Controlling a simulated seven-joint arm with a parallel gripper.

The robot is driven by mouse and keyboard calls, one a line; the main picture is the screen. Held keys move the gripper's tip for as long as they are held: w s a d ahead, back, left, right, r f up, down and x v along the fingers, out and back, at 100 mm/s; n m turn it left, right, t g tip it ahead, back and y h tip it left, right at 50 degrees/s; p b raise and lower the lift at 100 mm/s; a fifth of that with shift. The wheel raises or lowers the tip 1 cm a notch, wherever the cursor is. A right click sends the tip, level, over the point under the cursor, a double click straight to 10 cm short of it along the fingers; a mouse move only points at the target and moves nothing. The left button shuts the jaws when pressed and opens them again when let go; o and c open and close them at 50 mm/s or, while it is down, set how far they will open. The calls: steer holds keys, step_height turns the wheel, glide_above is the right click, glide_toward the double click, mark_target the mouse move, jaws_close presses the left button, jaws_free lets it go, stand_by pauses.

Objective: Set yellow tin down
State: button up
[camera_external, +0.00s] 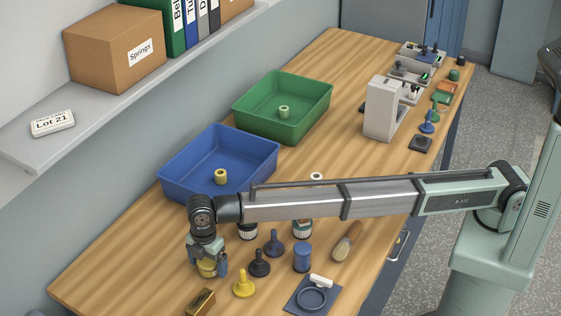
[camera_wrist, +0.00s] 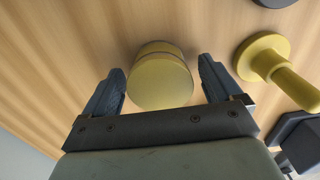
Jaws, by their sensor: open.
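The yellow tin (camera_external: 207,267) stands on the wooden table at the near left. In the wrist view the yellow tin (camera_wrist: 160,80) shows its round top between my two fingers, with a gap on each side. My gripper (camera_external: 208,268) points down over the tin, its fingers open on either side of it. In the wrist view my gripper (camera_wrist: 161,82) is also open, and the tin seems to rest on the wood. The tin's lower side is partly hidden by the fingers in the external view.
A yellow stamp-like piece (camera_external: 244,284) stands right of the tin, with dark ones (camera_external: 259,264) behind it. A brass block (camera_external: 200,302) lies in front. A blue tray (camera_external: 170,178) and a green tray (camera_external: 300,127) hold one bobbin each. The table left of the tin is clear.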

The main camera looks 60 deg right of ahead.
mark_target(207, 260)
step_height(207, 260, up, 12)
stand_by(0.6)
steer(key=shift+r, duration=0.1)
